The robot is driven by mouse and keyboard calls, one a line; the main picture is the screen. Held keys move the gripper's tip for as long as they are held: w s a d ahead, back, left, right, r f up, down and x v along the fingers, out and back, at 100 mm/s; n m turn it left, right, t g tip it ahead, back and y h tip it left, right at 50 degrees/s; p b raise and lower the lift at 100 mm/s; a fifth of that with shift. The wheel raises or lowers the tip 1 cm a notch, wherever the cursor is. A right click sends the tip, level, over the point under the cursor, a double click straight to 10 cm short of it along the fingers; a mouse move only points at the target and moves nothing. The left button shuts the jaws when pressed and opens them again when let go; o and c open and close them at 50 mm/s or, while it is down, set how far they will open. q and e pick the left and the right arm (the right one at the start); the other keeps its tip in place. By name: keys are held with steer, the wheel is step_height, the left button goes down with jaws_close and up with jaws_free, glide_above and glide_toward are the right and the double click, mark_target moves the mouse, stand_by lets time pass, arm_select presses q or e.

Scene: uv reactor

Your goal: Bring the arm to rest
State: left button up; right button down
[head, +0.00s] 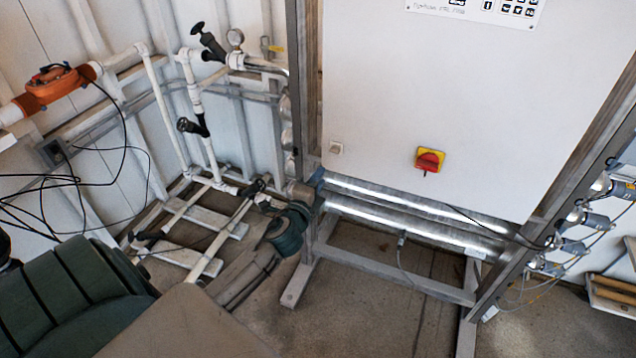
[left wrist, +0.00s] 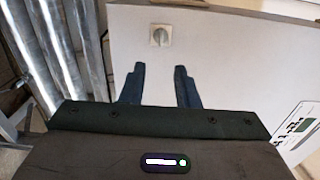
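My left arm comes in from the lower left of the head view, with a dark green ridged part and a grey-brown link. My left gripper (head: 297,208) shows small and dark at its far end, left of and below the cabinet's lower left corner. In the left wrist view its two dark teal fingers (left wrist: 160,86) stand apart with an empty gap between them. Beyond them is the white cabinet face (left wrist: 215,55) with a small grey knob (left wrist: 160,36). The gripper holds nothing. My right gripper is in neither view.
The white cabinet (head: 420,90) has a red and yellow switch (head: 430,161). Shiny metal tubes (head: 400,205) run below it. White pipes (head: 160,110) with black valves and an orange fitting (head: 55,84) fill the left. Loose black cables hang there. Bare floor shows below the frame.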

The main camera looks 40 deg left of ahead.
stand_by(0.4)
arm_select(q)
steer(key=s+f+n+g, duration=0.25)
steer(key=s+f, duration=0.25)
steer(key=f, duration=0.8)
steer(key=s+f+n+g+h, duration=0.1)
steer(key=s+f+n+g, duration=0.3)
steer(key=f, duration=0.9)
steer(key=s+f+n+g, duration=0.15)
steer(key=s+f, duration=0.45)
steer(key=f, duration=0.7)
steer(key=s+d+f+n+g, duration=0.2)
steer(key=s+f, duration=0.5)
steer(key=s, duration=0.4)
steer(key=s+d+f+n+g+h, duration=0.1)
steer(key=s+d+f+n+g, duration=0.1)
steer(key=s+f, duration=0.5)
steer(key=s+d+f+n+g+h+b, duration=0.1)
steer(key=s+d+f+n+g, duration=0.2)
steer(key=s, duration=1.4)
step_height(320, 180, down, 5)
steer(key=shift+s+d+r+g, duration=0.1)
steer(key=shift+s+d+g, duration=0.05)
steer(key=shift+d+g, duration=0.55)
